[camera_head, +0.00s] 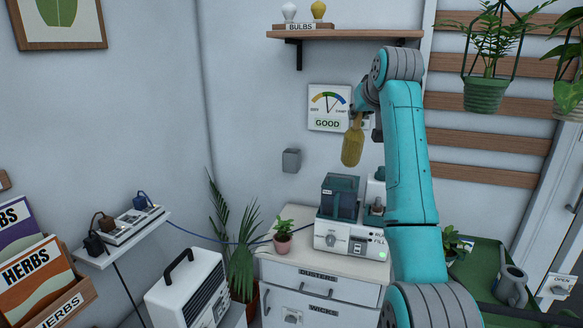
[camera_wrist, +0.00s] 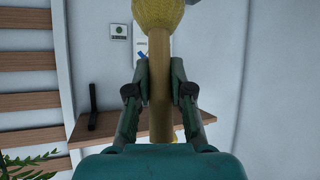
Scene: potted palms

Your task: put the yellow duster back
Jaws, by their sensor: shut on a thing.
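The yellow duster (camera_head: 352,145) hangs below my gripper (camera_head: 360,112) in the head view, in the air in front of the back wall. In the wrist view my gripper (camera_wrist: 159,72) is shut on the brown handle, and the bushy yellow head (camera_wrist: 157,12) of the duster shows at the top. A white cabinet below has a drawer labelled DUSTERS (camera_head: 318,284), which looks closed. A lower drawer is labelled WICKS (camera_head: 322,310). The duster is above the cabinet and apart from it.
A white machine with a dark tank (camera_head: 341,235) and a small potted plant (camera_head: 283,236) stand on the cabinet top. A grey box (camera_head: 291,160) and a GOOD gauge (camera_head: 328,108) are on the wall. A shelf with bulbs (camera_head: 346,34) is above. A heater (camera_head: 188,290) stands left.

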